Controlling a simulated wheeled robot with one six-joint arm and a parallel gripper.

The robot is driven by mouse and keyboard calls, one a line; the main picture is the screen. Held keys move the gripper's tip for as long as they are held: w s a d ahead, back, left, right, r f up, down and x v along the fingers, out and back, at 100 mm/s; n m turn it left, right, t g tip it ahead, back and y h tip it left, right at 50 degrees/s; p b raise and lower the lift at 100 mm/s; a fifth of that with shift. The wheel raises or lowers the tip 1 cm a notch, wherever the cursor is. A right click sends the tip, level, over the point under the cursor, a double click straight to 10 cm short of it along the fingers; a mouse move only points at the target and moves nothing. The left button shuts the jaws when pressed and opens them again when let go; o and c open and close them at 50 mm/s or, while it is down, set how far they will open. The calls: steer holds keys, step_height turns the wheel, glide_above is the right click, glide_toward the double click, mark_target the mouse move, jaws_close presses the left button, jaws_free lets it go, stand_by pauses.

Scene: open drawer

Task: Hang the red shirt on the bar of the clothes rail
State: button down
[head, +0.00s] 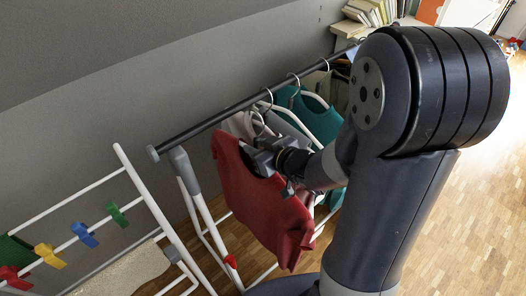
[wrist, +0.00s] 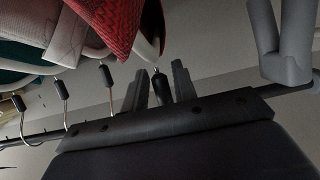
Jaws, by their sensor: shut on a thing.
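The red shirt (head: 255,200) hangs on a hanger below the near end of the rail's bar in the head view. Part of it shows at the top of the wrist view (wrist: 112,25). My gripper (head: 262,157) is at the shirt's neck. In the wrist view my gripper (wrist: 162,82) is shut on the black neck of the red shirt's hanger (wrist: 161,88). That hanger's hook is hidden behind my gripper in the wrist view, so I cannot tell whether it is over the bar. The dark bar (head: 210,122) of the clothes rail runs above the shirt.
Grey and teal (head: 322,122) garments hang farther along the bar, their hooks (wrist: 110,88) close beside my gripper. A grey rail joint (wrist: 285,65) stands at right in the wrist view. A white rack with coloured pegs (head: 84,234) stands at left in the head view.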

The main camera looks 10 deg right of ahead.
mark_target(239, 137)
steer(key=shift+w+a+b, duration=0.1)
steer(key=shift+w+a, duration=0.7)
steer(key=shift+w, duration=0.35)
steer(key=shift+w+a+b, duration=0.1)
steer(key=shift+w+a, duration=0.65)
steer(key=shift+w, duration=0.35)
steer(key=shift+w+a+b, duration=0.1)
steer(key=shift+w+a, duration=0.7)
steer(key=shift+w, duration=0.35)
steer(key=shift+w+f+b, duration=0.1)
steer(key=shift+f+b, duration=0.2)
steer(key=shift+f, duration=0.05)
steer(key=shift+f+b, duration=0.85)
steer(key=shift+f, duration=0.05)
steer(key=c, duration=1.1)
jaws_free()
steer(key=shift+o, duration=0.2)
